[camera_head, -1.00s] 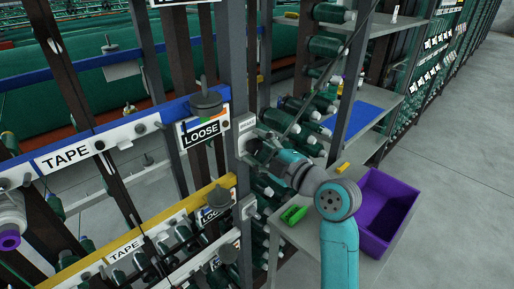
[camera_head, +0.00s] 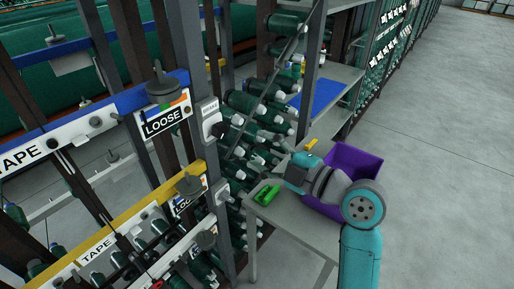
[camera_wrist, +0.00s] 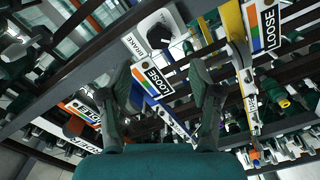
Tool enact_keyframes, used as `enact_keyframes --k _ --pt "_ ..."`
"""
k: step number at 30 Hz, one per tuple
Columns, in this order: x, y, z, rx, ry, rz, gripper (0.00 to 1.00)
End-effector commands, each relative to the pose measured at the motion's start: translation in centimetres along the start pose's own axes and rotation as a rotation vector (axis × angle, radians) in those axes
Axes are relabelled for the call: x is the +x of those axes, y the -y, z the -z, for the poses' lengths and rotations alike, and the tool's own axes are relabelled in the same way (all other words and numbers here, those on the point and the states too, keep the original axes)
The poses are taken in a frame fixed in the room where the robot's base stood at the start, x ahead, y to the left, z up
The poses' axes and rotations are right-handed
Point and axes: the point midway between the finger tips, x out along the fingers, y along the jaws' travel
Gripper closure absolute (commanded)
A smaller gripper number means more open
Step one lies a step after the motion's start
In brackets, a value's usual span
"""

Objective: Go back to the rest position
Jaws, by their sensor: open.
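My gripper (camera_wrist: 161,85) shows in the wrist view with its two dark fingers spread apart and nothing between them. Beyond the fingers is the machine frame, with a LOOSE label (camera_wrist: 152,80) and a BRAKE plate with a black knob (camera_wrist: 160,36). In the head view my teal and grey arm is bent over the small grey table, clear of the frame; the fingers cannot be made out there. The BRAKE plate (camera_head: 210,120) is on the grey upright, to the left of my arm and apart from it.
A purple bin (camera_head: 357,160) stands on the grey table (camera_head: 290,215), partly hidden behind my arm. A green object (camera_head: 266,194) lies near the table's left edge. Shelves of green bobbins (camera_head: 262,105) stand behind. The concrete floor (camera_head: 440,130) at right is clear.

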Motion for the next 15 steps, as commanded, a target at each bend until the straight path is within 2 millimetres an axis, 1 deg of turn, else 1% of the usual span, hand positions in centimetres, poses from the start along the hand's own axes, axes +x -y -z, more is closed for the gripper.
enact_keyframes --k 11,13,15 --pt "0.0 0.2 -0.1 0.006 0.004 -0.001 0.37" --pt "-0.2 0.8 -0.5 0.028 0.017 -0.005 0.37" --pt "-0.6 1.9 -1.3 0.073 0.043 -0.016 0.37"
